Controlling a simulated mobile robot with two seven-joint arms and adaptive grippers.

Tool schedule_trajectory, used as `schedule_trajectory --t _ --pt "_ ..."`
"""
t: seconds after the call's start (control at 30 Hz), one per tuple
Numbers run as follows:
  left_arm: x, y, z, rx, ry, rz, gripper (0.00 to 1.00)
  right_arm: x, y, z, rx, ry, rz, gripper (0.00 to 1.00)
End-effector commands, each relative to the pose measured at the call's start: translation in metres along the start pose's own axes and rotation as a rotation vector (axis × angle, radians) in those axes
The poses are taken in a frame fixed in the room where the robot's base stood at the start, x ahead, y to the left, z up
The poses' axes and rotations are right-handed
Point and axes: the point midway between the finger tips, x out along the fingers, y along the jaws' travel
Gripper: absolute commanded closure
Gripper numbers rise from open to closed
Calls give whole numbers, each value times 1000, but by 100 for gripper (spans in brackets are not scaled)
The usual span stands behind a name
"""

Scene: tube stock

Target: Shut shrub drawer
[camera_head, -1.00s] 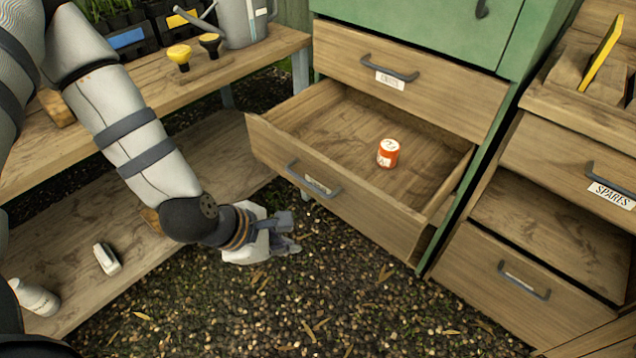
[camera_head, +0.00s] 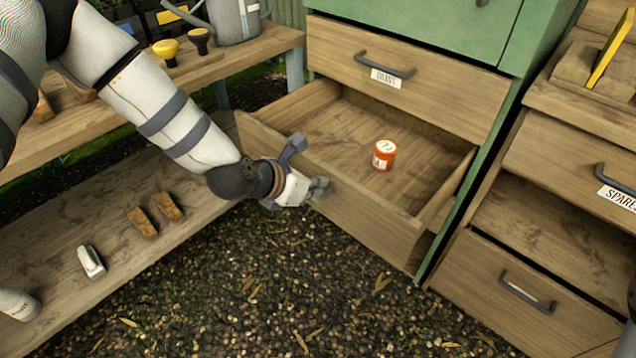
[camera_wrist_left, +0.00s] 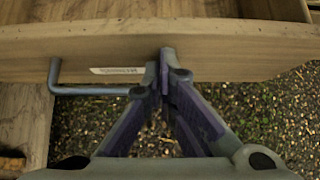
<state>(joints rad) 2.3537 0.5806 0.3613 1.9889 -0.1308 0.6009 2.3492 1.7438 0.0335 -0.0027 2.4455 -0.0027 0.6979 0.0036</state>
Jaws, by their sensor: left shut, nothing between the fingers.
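My left gripper (camera_head: 320,187) is shut and empty at the outer face of the drawer front. In the left wrist view its fingertips (camera_wrist_left: 165,62) are right of most of the grey bar handle (camera_wrist_left: 90,90), over its right end. I cannot tell whether they touch the wood.
A closed drawer (camera_head: 440,95) sits just above the open one. A cabinet with a SPARES drawer (camera_head: 560,160) stands at the right. A wooden bench (camera_head: 250,50) with a watering can (camera_head: 236,20) is at the left. Gravel ground (camera_head: 270,290) lies open in front.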

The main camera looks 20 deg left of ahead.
Motion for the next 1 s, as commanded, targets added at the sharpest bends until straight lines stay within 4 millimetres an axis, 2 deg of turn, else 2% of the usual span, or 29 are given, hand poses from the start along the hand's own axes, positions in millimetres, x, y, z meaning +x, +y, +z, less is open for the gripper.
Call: schedule_trajectory --t 0.63,0.77,1.0 --pt "13 0 10 -2 2 -1 100 4 0 1 0 -8 0 60" --pt "28 0 22 -1 1 0 100 11 0 3 -1 -23 1 60" --pt "69 0 58 0 2 0 100 28 1 8 -2 -58 3 60"
